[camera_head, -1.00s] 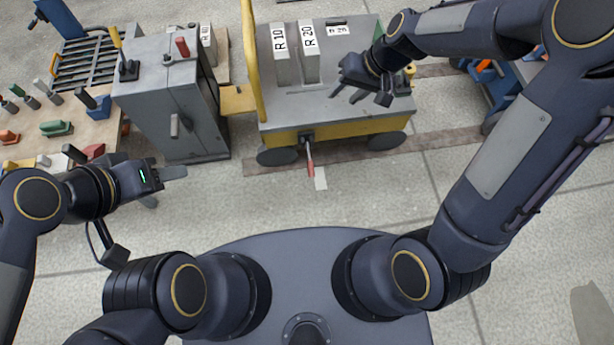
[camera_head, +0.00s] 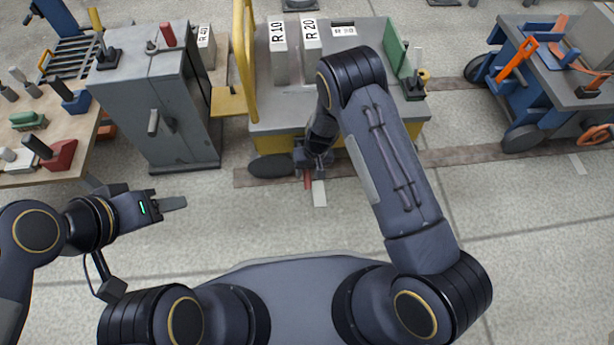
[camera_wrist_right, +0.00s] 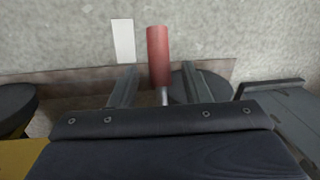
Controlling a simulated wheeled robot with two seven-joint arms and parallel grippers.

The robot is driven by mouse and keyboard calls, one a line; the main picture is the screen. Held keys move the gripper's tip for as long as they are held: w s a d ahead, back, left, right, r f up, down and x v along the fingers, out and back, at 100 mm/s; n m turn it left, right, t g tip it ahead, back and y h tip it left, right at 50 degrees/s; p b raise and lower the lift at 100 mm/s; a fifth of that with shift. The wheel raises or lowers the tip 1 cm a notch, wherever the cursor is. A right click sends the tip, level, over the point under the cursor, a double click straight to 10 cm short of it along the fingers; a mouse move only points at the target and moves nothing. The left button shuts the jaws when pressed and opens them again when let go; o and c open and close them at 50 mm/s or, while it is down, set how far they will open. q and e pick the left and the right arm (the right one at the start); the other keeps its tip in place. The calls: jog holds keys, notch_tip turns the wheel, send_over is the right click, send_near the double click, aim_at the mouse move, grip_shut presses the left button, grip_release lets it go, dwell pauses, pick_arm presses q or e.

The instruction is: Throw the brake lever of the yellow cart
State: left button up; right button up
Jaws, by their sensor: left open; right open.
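The yellow cart (camera_head: 262,146) stands at the centre back, with a grey top and a yellow side and handle. Its brake lever has a red grip, partly hidden by my right arm in the head view (camera_head: 308,182). In the right wrist view the red grip (camera_wrist_right: 158,55) and its thin metal rod stand between the fingers. My right gripper (camera_wrist_right: 155,80) is open, with a finger on each side of the lever and gaps beside it. My left gripper (camera_head: 172,204) is at the left over the floor, away from the cart; its finger gap is hard to see.
Grey blocks marked R 10 (camera_head: 279,62) and R 20 (camera_head: 312,55) stand on the cart. A grey cabinet (camera_head: 155,110) with levers stands left of it, beside a bench (camera_head: 75,140) with tools. A blue cart (camera_head: 535,85) is at the right. The floor in front is clear.

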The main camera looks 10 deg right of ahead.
jog(key=shift+a+f, duration=0.2)
jog(key=shift+f, duration=0.95)
grip_shut()
